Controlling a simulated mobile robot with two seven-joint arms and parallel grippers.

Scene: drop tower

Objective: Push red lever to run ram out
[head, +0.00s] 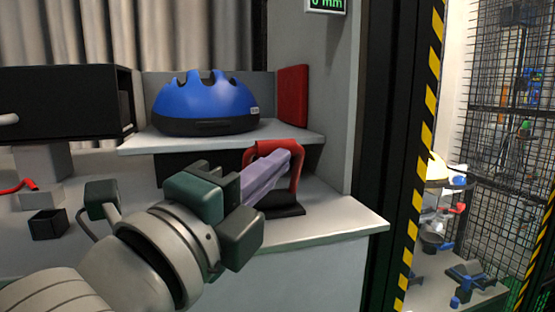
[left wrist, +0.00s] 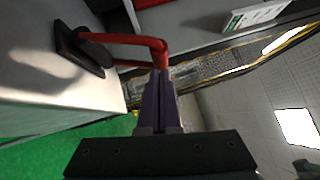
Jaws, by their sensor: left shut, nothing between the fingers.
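The red lever (head: 272,147) is a U-shaped bar standing on a black base (head: 282,208) at the right end of the grey bench. My left gripper (head: 290,156) is shut, with nothing between its purple fingers. In the head view its fingers overlap the lever's loop. In the left wrist view the fingertips (left wrist: 160,76) lie close to the corner of the red lever (left wrist: 125,39); I cannot tell whether they touch. The black base (left wrist: 80,50) shows there too. I cannot make out the ram. My right gripper is not in view.
A blue helmet (head: 206,104) sits on a raised shelf (head: 225,145) behind the lever. A red pad (head: 293,95) stands beside it. A green-lit display (head: 326,5) is cut off at the top. A striped post (head: 432,105) and mesh fence (head: 500,130) stand at right.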

